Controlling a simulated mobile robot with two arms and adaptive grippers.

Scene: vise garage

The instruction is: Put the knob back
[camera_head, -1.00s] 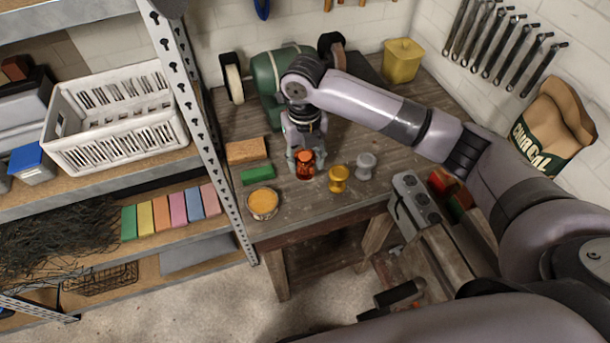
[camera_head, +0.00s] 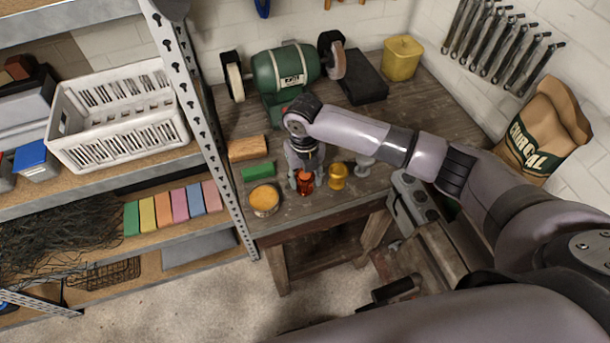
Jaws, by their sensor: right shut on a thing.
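A red-orange translucent knob (camera_head: 305,183) is between the fingers of my right gripper (camera_head: 304,176), near the bench's front edge. The gripper points down and is shut on it. I cannot tell whether the knob touches the bench top. A yellow knob-like piece (camera_head: 338,176) stands just to its right. A grey one (camera_head: 364,166) is further right, partly behind my arm. My left gripper is not in view.
The wooden bench (camera_head: 310,215) holds a green bench grinder (camera_head: 285,70), a yellow bin (camera_head: 402,58), a green block (camera_head: 258,171), a tan block (camera_head: 247,148) and a round orange tin (camera_head: 264,198). A metal shelf post (camera_head: 205,125) stands close on the left.

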